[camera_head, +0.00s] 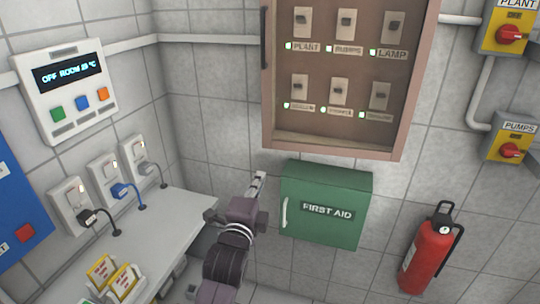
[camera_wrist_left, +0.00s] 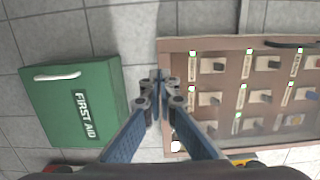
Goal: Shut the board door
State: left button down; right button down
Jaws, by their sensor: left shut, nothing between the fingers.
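The switch board (camera_head: 335,142) is a brown-framed box on the wall with several labelled switches and green lights. A dark upright handle (camera_head: 265,38) is at its left edge. No door leaf stands out from the board; its front looks like a tinted clear pane lying over the switches, but I cannot tell whether it is fully flush. My left gripper (camera_head: 259,181) is shut and empty, below the board's lower left corner and left of the first aid box. In the left wrist view its fingertips (camera_wrist_left: 160,82) are together beside the board's frame (camera_wrist_left: 166,60). My right gripper is not in view.
A green first aid box (camera_head: 326,228) hangs under the board, close to my left gripper. A red extinguisher (camera_head: 428,254) is at right. A white counter (camera_head: 170,215) and sockets with plugs are at left. Yellow-grey switch boxes (camera_head: 511,140) are at far right.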

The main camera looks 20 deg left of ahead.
aim_at(272, 148)
pick_arm(q)
jog(key=w+p, duration=0.1)
jog(key=w, duration=0.3)
jog(key=w+p, duration=0.1)
jog(key=w, duration=0.4)
jog(key=w+a+p, duration=0.1)
jog(key=w, duration=0.3)
jog(key=shift+w, duration=0.4)
